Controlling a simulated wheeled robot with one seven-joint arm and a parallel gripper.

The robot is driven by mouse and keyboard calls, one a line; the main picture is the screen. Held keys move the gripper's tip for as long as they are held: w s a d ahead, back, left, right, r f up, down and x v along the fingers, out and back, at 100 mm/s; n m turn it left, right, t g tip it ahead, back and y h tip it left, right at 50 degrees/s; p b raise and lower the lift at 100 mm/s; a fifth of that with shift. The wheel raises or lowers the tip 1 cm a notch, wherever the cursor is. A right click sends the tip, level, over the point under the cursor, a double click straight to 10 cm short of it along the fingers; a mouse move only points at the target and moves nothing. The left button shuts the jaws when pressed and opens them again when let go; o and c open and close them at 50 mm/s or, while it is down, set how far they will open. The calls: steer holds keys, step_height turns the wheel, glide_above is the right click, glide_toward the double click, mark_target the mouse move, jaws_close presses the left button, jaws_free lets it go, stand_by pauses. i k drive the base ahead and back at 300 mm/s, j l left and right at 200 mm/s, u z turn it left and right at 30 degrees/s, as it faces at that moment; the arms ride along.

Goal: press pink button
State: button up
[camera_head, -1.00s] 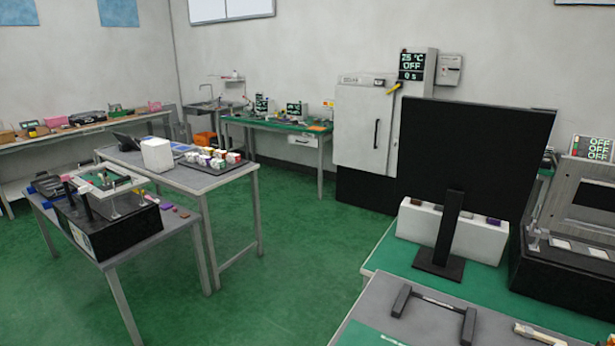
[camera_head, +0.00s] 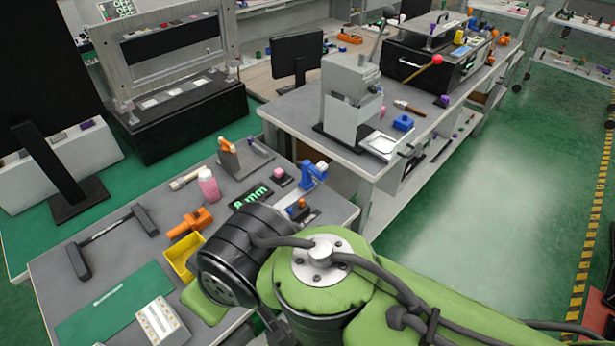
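A small pink block on a dark square base (camera_head: 280,177) sits on the near grey table, just left of a blue device (camera_head: 314,173). It looks like the pink button, though it is small and I cannot be sure. My green and black arm reaches in from the lower right and covers the table's front right part. My gripper is not clearly seen; it is hidden below the arm or out of frame.
Around the block are a pink bottle (camera_head: 208,185), a green-lit "mm" display (camera_head: 250,197), an orange tool (camera_head: 188,222) and a yellow tray (camera_head: 182,258). A grey press machine (camera_head: 348,100) stands on the table behind. Green floor at right is open.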

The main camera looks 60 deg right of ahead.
mark_target(279, 172)
steer(key=z, duration=1.65)
